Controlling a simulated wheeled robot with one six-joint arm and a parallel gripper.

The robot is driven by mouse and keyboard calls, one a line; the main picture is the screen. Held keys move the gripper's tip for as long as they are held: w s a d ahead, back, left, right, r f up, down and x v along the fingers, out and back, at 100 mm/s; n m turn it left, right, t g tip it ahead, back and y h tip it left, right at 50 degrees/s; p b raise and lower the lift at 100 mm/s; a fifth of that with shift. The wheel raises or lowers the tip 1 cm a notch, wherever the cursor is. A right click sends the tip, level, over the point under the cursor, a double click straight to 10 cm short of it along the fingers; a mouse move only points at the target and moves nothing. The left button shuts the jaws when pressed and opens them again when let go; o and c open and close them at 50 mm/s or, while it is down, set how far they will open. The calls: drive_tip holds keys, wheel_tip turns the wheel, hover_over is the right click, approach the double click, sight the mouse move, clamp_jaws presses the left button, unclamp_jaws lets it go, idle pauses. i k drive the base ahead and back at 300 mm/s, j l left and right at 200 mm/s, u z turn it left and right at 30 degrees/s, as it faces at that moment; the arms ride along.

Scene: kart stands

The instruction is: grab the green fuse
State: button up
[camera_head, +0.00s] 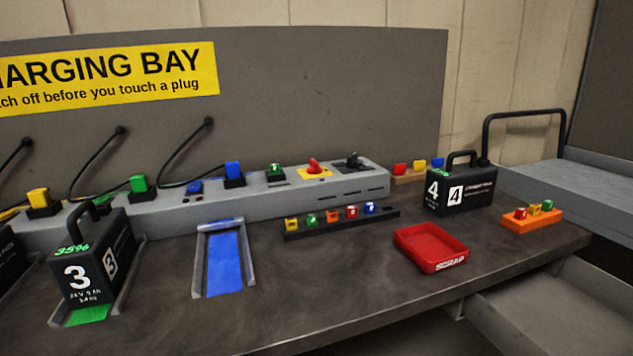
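Small coloured blocks that look like fuses stand in a row on a black strip (345,228) in the middle of the bench. The green one (311,220) is second from the left, between a yellow one (292,223) and an orange one (333,215). Another small green block (547,205) stands on an orange holder (532,220) at the right, beside a red and a yellow one. A green piece (275,169) also sits in a black socket on the grey charger housing. My gripper is not in view.
A red tray marked SCRAP (431,249) lies right of the strip. Battery 4 (470,190) stands behind it; battery 3 (93,262) stands at the left. An empty blue bay (224,264) lies between battery 3 and the strip. The bench front (320,300) is clear.

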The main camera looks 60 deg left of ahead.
sight(274, 168)
drive_tip(key=u, duration=1.7)
